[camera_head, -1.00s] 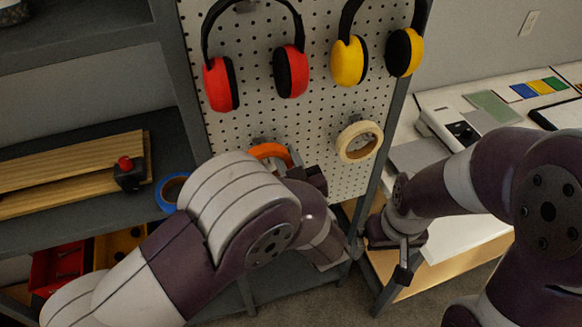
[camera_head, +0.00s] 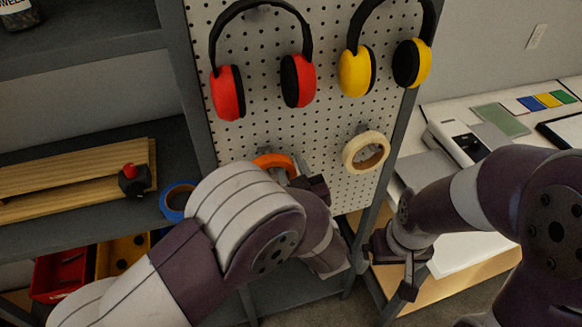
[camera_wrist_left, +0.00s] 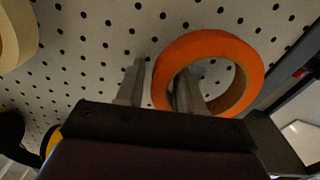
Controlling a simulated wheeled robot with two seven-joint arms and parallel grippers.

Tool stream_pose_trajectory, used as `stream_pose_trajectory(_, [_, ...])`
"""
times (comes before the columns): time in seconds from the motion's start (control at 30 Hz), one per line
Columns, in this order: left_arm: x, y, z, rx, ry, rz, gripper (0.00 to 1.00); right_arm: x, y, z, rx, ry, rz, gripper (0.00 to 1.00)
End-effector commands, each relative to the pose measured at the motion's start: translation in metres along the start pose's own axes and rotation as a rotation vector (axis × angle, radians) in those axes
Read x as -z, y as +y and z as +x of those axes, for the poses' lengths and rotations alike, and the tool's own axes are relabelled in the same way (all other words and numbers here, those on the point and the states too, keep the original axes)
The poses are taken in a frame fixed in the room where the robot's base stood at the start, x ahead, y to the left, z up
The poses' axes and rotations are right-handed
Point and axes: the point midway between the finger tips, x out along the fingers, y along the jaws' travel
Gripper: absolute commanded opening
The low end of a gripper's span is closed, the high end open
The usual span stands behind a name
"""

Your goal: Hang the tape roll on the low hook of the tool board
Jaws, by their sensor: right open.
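The orange tape roll (camera_head: 273,161) is at the lower part of the white pegboard tool board (camera_head: 235,138), mostly hidden behind my left arm in the head view. In the left wrist view the orange roll (camera_wrist_left: 242,62) is a full ring close in front of the board. My left gripper (camera_wrist_left: 158,85) has one finger inside the ring and one outside, with the roll's wall between them. The low hook is not clearly visible, so I cannot tell whether it passes through the roll. My right gripper (camera_head: 407,272) is open and empty, right of the board.
A cream tape roll (camera_head: 350,152) hangs to the right on the board. Red earmuffs (camera_head: 228,92) and yellow earmuffs (camera_head: 357,72) hang above. A blue tape roll (camera_head: 169,209) and wooden planks (camera_head: 60,177) lie on the left shelf. A table with papers stands right.

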Motion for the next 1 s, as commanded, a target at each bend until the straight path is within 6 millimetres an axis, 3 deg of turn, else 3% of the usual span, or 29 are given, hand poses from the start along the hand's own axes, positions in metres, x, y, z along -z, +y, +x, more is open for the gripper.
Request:
stream_pose_trajectory(0.4, [-0.001,0.0,-0.007,-0.001,-0.001,0.0,0.52,0.0,0.0,0.002,0.0,0.0,0.0,1.0])
stream_pose_trajectory(0.57, [-0.003,0.001,-0.039,-0.006,-0.002,0.0,0.52,-0.001,0.0,0.009,0.0,0.0,0.0,1.0])
stream_pose_trajectory(0.8, [-0.002,0.001,-0.099,-0.005,-0.001,-0.001,0.52,-0.002,0.0,0.019,0.0,0.0,0.0,1.0])
stream_pose_trajectory(1.0, [-0.001,0.0,-0.125,-0.001,0.0,0.0,0.52,-0.003,0.0,0.021,0.0,0.0,0.0,1.0])
